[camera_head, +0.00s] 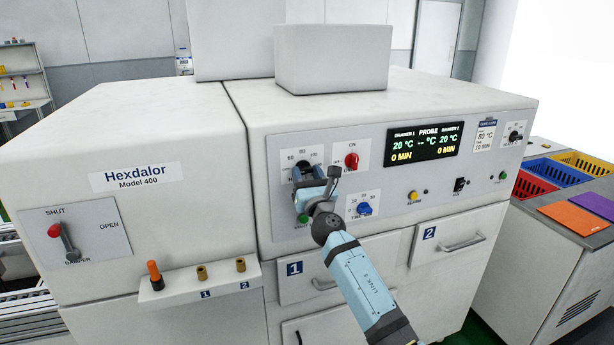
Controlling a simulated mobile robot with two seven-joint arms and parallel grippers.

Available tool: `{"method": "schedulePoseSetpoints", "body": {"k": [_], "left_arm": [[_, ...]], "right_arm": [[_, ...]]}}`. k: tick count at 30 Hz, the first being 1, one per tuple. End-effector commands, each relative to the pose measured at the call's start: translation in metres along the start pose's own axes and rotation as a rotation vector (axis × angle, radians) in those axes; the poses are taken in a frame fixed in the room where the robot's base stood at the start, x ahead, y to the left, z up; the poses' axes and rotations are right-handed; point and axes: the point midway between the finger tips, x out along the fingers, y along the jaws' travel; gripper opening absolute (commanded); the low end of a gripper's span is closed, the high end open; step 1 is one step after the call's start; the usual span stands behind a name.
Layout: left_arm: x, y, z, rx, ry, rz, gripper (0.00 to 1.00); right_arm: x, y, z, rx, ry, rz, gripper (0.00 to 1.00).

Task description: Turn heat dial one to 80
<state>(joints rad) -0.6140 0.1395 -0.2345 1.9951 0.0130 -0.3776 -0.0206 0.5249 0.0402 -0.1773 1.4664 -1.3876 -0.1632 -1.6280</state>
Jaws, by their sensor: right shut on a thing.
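Heat dial one (302,164) is a dark knob on a white scale plate at the left of the oven's control panel. My right gripper (303,178) is at this dial and shut on it, with the arm reaching up from below. The gripper hides most of the knob and the lower part of its scale, so I cannot tell where the dial points. The display (423,142) reads 20 °C and 0 MIN for drawer 1 and for drawer 2. My left gripper is not in view.
A red knob (352,160) and a blue dial (364,209) sit close right of my gripper. A paper card (483,135) shows 80 °C and 10 MIN. Another dark dial (515,132) is at the far right. Drawer 2's handle (462,243) sticks out below.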

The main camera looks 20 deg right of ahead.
Motion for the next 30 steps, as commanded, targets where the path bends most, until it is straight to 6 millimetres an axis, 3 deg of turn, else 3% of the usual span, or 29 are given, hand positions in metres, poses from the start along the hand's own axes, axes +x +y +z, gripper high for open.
{"method": "schedulePoseSetpoints", "body": {"k": [15, 30], "left_arm": [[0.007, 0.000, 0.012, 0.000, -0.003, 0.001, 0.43], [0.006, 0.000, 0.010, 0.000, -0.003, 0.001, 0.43]], "right_arm": [[0.000, 0.003, 0.000, 0.385, -0.001, -0.159, 0.21], [0.001, 0.005, 0.003, 0.824, 0.000, -0.341, 0.21]]}}
